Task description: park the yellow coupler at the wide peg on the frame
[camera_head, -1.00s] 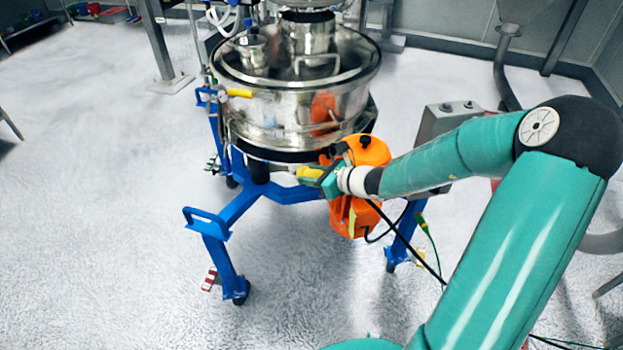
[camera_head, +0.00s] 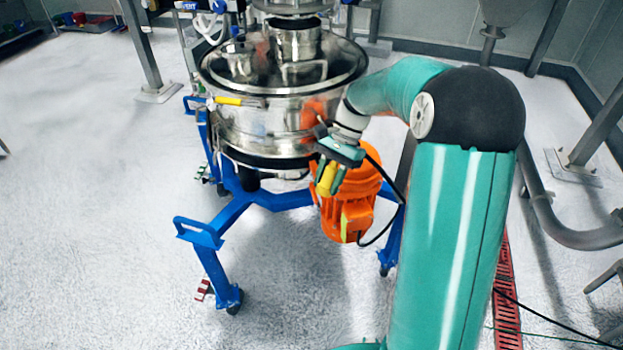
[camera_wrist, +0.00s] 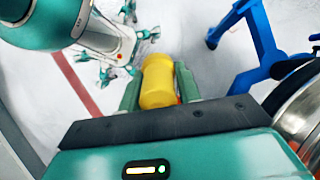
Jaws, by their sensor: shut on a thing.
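My gripper (camera_head: 329,187) is shut on the yellow coupler (camera_head: 327,176) and points down in front of the orange motor (camera_head: 348,212), below the steel sifter drum. In the wrist view, the coupler (camera_wrist: 158,80) is a short yellow cylinder held between two green fingers, with the floor behind it. The blue frame (camera_head: 232,210) stands under the drum, with a loop handle on its front left leg; it also shows at the upper right of the wrist view (camera_wrist: 242,45). I cannot make out the wide peg in either view.
The steel drum (camera_head: 262,125) is close to my gripper, and its shiny side edges the right of the wrist view. A black cable (camera_head: 390,183) loops beside the motor. Grey pipework (camera_head: 570,235) stands at right. The floor left of the frame is clear.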

